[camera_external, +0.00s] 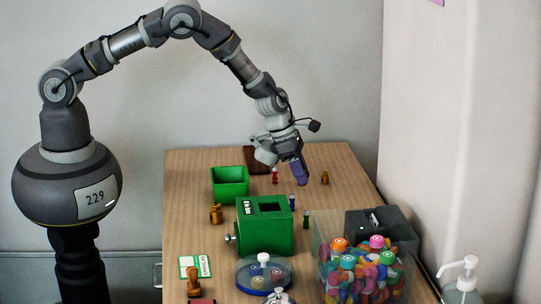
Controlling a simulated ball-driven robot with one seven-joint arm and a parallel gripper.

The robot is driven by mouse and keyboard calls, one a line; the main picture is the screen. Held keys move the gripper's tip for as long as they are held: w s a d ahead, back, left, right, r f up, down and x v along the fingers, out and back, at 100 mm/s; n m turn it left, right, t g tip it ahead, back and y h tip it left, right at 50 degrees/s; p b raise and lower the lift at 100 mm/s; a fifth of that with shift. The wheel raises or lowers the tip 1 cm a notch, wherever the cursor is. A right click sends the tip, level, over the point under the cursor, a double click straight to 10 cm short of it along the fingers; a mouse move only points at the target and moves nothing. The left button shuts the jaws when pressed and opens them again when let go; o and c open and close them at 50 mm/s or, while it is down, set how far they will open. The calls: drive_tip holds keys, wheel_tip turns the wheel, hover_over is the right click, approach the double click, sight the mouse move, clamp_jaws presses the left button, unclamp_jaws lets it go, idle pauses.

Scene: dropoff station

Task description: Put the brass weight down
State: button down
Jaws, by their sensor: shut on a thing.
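My gripper (301,176), with a purple-blue end, points down over the back right part of the table. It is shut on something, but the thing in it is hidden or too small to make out. One small brass-coloured piece (325,178) stands upright on the table just right of my gripper, apart from it in the picture. Another, larger brass-coloured piece (215,213) stands at the left, in front of the open green bin. I cannot tell from this view which brass piece is the brass weight.
A green bin (230,190), a green box with a square opening (265,242) and small red (275,176) and blue (292,202) pieces stand near. A clear tub of colourful pieces (322,262) fills the front right. The wooden table (335,157) is bare at its back right.

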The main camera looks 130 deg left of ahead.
drive_tip(key=b, duration=0.2)
hover_over(336, 199)
drive_tip(key=s, duration=0.1)
drive_tip(key=shift+s+d+f, duration=0.15)
drive_tip(key=shift+d+f, duration=0.1)
drive_tip(key=shift+f, duration=0.25)
drive_tip(key=shift+f+b, duration=0.95)
drive_tip(key=shift+f, duration=0.75)
drive_tip(key=shift+f, duration=0.2)
drive_tip(key=c, duration=0.9)
unclamp_jaws()
drive_tip(key=shift+r, duration=0.15)
